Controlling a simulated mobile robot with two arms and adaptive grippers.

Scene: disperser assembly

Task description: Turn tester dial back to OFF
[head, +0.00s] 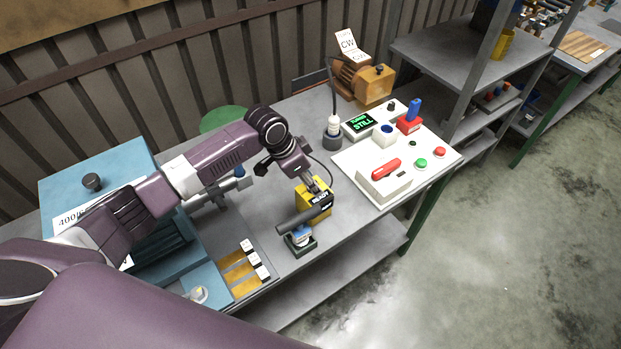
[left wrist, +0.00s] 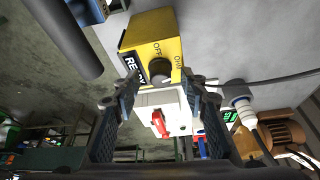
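The tester is a yellow box (head: 318,208) standing on the grey workbench, with a dark display reading READY. In the left wrist view, the tester (left wrist: 146,32) carries OFF and OHM labels beside a dark round dial (left wrist: 160,70). I cannot make out where the dial points. My left gripper (head: 312,184) is at the tester in the head view, partly hiding it. In the left wrist view, the left gripper's fingers (left wrist: 160,84) are apart, one on each side of the dial. I cannot tell whether they touch it. My right gripper is not in view.
A dark cylinder (head: 305,214) lies in front of the tester, above a small holder (head: 300,245). A white panel (head: 432,160) with red and green buttons stands to the right. A cable runs behind the tester. A teal machine (head: 100,165) fills the left.

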